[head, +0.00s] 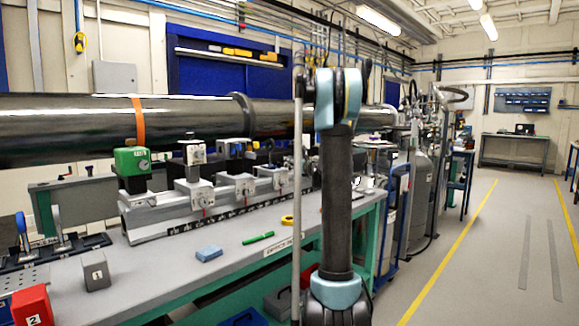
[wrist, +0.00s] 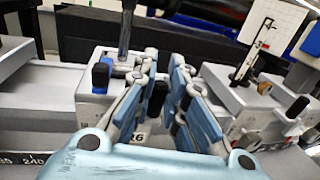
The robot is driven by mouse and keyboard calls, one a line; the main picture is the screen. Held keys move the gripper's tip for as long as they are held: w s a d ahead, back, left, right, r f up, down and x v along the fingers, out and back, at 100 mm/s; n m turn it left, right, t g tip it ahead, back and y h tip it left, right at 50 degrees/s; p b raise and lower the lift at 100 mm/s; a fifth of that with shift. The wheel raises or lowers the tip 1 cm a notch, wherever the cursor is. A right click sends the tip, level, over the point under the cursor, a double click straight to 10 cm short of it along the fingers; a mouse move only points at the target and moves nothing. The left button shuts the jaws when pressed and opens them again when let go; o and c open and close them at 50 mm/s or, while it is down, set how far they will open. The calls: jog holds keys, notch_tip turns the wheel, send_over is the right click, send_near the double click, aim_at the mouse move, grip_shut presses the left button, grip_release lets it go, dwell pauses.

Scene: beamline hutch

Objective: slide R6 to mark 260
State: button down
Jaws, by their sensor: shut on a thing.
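My gripper (wrist: 164,62) has blue-padded fingers closed on a dark upright knob (wrist: 157,98), which seems to belong to a carriage on the rail. In the head view the rail (head: 150,222) runs along the bench with several grey carriages (head: 200,195); my arm hides my gripper and the held carriage.
A pale block with a black knob (wrist: 100,76) is close left of my fingers. Another carriage with black knobs (wrist: 297,106) is at right. A large dark pipe (head: 70,125) runs above the rail. A blue block (head: 209,253) and green marker (head: 258,238) lie on the bench.

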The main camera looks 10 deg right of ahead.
jog(key=w+d, duration=0.4)
jog(key=d, duration=0.1)
jog(key=shift+d, duration=0.4)
jog(key=c, duration=1.6)
grip_release()
jog(key=v, duration=1.2)
